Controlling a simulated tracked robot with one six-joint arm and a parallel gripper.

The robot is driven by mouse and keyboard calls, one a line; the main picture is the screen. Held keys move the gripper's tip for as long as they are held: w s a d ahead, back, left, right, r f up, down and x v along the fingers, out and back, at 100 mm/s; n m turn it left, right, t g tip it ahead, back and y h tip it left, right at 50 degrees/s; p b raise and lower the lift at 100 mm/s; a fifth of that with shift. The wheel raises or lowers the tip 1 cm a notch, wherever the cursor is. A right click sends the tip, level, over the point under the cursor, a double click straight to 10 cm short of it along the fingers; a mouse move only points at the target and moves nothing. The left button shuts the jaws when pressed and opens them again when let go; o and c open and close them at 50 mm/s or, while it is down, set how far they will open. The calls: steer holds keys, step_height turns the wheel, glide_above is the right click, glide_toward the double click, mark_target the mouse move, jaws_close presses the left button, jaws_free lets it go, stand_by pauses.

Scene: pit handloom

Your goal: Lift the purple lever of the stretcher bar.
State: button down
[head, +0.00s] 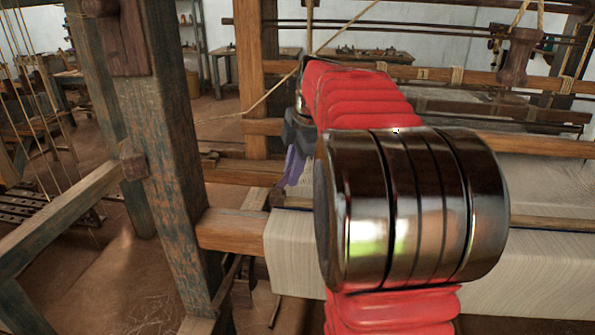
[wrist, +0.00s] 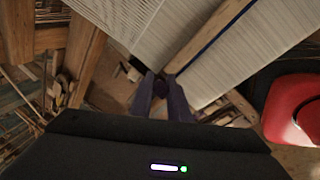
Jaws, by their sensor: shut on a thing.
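The stretcher bar (wrist: 205,37) is a narrow wooden strip lying across the pale cloth, with a dark blue line along it. It also shows at the right in the head view (head: 545,222). My gripper (wrist: 160,94) has purple-tinted fingers, pointing down at the near end of the bar. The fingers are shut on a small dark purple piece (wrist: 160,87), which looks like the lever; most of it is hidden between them. In the head view my gripper (head: 286,184) is at the cloth's left edge, and the lever cannot be made out there. Whether it is raised cannot be told.
The pale cloth (head: 297,250) hangs over the loom's front beam (head: 228,230). A thick wooden post (head: 165,150) stands at the left. My red and metal arm hides much of the cloth. Open floor (head: 85,270) lies at the lower left.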

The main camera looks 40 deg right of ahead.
stand_by(0.3)
steer(key=c, duration=1.7)
jaws_free()
steer(key=shift+o, duration=0.2)
steer(key=shift+r, duration=0.1)
steer(key=v, duration=1.3)
steer(key=shift+s+r, duration=0.2)
